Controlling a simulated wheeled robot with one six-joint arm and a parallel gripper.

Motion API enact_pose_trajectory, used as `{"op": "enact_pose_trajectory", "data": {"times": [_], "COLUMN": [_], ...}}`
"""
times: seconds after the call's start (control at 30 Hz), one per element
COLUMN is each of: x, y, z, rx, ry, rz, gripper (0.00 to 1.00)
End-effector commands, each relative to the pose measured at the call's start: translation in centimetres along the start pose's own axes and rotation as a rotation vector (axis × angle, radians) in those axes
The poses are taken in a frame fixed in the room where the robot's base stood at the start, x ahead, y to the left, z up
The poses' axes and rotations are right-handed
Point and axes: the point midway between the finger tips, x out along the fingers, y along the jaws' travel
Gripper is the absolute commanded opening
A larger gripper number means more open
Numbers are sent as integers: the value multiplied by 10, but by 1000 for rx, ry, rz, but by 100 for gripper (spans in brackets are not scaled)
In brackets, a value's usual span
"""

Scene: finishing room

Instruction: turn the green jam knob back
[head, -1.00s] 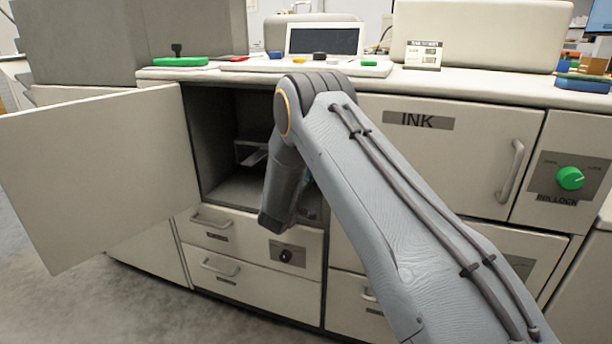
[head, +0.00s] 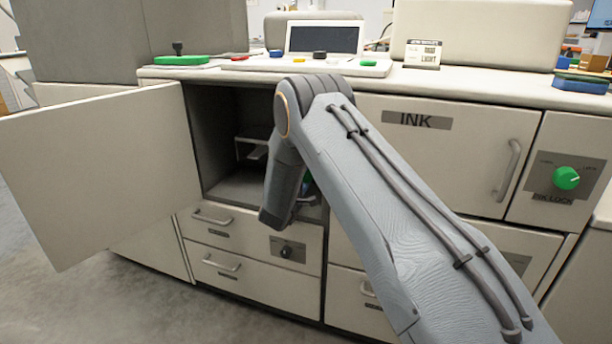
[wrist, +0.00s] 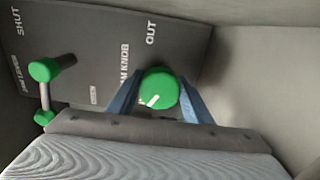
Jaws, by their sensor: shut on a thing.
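The green jam knob (wrist: 160,92) shows in the wrist view, round with a white pointer line toward its lower left. My gripper (wrist: 158,100) is shut on it, with one blue finger on each side. The knob is on a dark label plate (wrist: 105,45) with the words "OUT", "SHUT" and part of "JAM KNOB". In the head view my arm reaches into the open cabinet compartment (head: 225,130), and the arm hides the knob and most of the gripper there.
Left of the knob is a lever with green ends (wrist: 45,72). The open cabinet door (head: 95,170) swings out to the left. A green ink lock knob (head: 566,178) is on the right panel. Drawers (head: 250,280) lie below the compartment.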

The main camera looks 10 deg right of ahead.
Motion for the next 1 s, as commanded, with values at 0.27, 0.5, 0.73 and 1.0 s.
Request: {"op": "enact_pose_trajectory", "data": {"times": [0.27,0.5,0.73,1.0], "x": [-1,0,-6,-48], "y": [-1,0,0,0], "z": [-2,1,0,-1], "rx": [-2,-1,0,-2], "ry": [5,0,0,3], "rz": [-1,-1,0,-2], "gripper": [48,62,62,62]}}
